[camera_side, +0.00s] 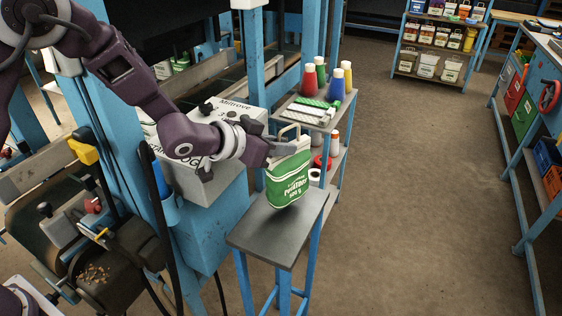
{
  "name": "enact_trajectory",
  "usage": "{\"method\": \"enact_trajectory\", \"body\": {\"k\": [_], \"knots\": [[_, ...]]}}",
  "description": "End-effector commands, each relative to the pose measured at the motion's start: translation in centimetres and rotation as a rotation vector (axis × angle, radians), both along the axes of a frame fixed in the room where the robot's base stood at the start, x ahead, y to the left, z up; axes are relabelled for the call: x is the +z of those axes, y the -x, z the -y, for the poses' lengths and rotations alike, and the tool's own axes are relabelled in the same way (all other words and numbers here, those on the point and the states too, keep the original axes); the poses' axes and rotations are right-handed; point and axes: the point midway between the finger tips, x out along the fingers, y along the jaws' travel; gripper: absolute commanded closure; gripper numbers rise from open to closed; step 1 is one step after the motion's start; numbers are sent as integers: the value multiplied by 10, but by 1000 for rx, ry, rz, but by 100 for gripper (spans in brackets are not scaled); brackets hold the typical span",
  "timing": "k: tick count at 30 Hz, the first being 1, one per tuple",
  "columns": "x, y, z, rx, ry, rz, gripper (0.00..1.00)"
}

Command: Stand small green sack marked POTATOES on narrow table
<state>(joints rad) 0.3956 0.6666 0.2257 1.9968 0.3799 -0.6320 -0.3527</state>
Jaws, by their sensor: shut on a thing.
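The small green sack (287,181) marked POTATOES has a white top band and a pale handle. It is upright, slightly tilted, over the narrow table (262,230), which has a grey top and blue legs. My gripper (284,149) reaches in from the left and is shut on the sack's upper part near the handle. The fingertips are small here and partly merge with the sack's top. I cannot tell whether the sack's bottom touches the table top or hangs just above it.
A grey box-shaped machine (205,170) on a blue stand is left of the table. Behind the sack, a shelf cart (307,112) holds thread cones in several colours. Open floor (425,200) lies to the right, before a blue workbench (541,130). A rack of sacks (436,52) stands far back.

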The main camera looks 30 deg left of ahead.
Motion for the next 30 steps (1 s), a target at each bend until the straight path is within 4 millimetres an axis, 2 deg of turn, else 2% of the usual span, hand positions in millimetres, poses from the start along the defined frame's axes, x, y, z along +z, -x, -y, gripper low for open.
{"method": "enact_trajectory", "body": {"k": [3,6,17,18,20,30], "knots": [[-20,0,1,-2,-2,-1,100],[-29,0,0,-1,0,1,100],[-32,0,0,0,0,2,100],[-33,0,0,0,-1,-1,74],[-33,0,0,0,-1,-1,63],[-31,0,0,0,-1,-1,60]]}}
